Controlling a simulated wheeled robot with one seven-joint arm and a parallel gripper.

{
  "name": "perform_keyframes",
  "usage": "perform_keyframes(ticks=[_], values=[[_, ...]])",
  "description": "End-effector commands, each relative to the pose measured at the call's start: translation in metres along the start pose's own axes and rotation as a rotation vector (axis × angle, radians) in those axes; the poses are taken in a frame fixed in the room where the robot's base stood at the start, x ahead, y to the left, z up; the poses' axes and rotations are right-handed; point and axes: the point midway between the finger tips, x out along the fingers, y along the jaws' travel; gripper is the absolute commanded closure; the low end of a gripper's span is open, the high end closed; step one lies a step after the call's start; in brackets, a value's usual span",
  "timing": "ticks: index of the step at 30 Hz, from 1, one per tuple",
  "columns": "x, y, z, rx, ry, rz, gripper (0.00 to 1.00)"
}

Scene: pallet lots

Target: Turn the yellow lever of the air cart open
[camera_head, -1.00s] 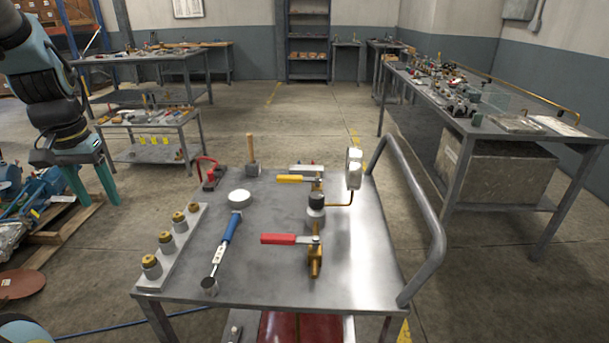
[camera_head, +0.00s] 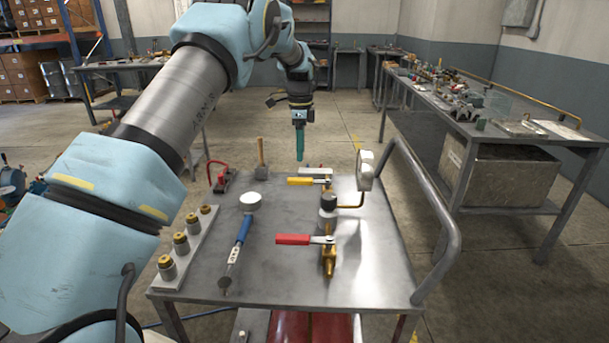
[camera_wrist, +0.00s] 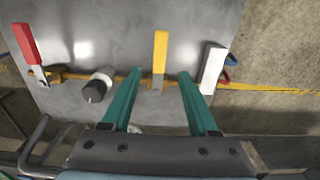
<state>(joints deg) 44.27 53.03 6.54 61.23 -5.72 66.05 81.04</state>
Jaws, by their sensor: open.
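The yellow lever (camera_head: 306,181) lies at the far end of the air cart's grey top (camera_head: 290,260), pointing left from its brass valve. In the wrist view the yellow lever (camera_wrist: 160,52) stands upright in the picture, between the lines of my two green fingers. My gripper (camera_head: 299,158) hangs above the cart's far edge, fingers pointing down. It is open and empty in the wrist view (camera_wrist: 157,76), and the lever does not appear gripped. A red lever (camera_head: 293,239) sits on a nearer valve; it also shows in the wrist view (camera_wrist: 27,44).
A gauge (camera_head: 365,170) and a black-capped fitting (camera_head: 328,203) stand close to the yellow lever. A mallet (camera_head: 261,155), a red clamp (camera_head: 221,178) and a blue-handled tool (camera_head: 239,243) are left. The cart's handrail (camera_head: 430,200) rises right.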

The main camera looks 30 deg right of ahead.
Motion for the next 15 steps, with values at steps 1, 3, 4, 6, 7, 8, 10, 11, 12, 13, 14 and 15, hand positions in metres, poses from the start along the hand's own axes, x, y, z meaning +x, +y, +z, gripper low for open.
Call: perform_keyframes(ticks=[1,3,4,6,7,8,10,11,12,13,14,15], values=[[0.007,0.001,0.0,0.0,-0.002,0.005,0.4],[0.02,0.002,0.0,0.0,-0.002,0.006,0.4],[0.026,0.001,0.0,-0.001,-0.002,0.005,0.4],[0.039,0.002,0.0,-0.002,-0.001,0.004,0.4],[0.044,0.001,0.0,-0.002,-0.001,0.004,0.4],[0.05,0.001,0.0,-0.002,-0.002,0.004,0.4],[0.062,0.002,0.0,-0.002,-0.002,0.004,0.4],[0.066,0.002,0.001,-0.002,-0.002,0.003,0.4],[0.072,0.001,0.0,-0.002,-0.001,0.003,0.4],[0.075,0.001,0.0,-0.002,-0.001,0.003,0.4],[0.078,0.001,0.0,-0.002,-0.001,0.002,0.4],[0.082,0.001,0.0,-0.002,-0.001,0.002,0.4]])
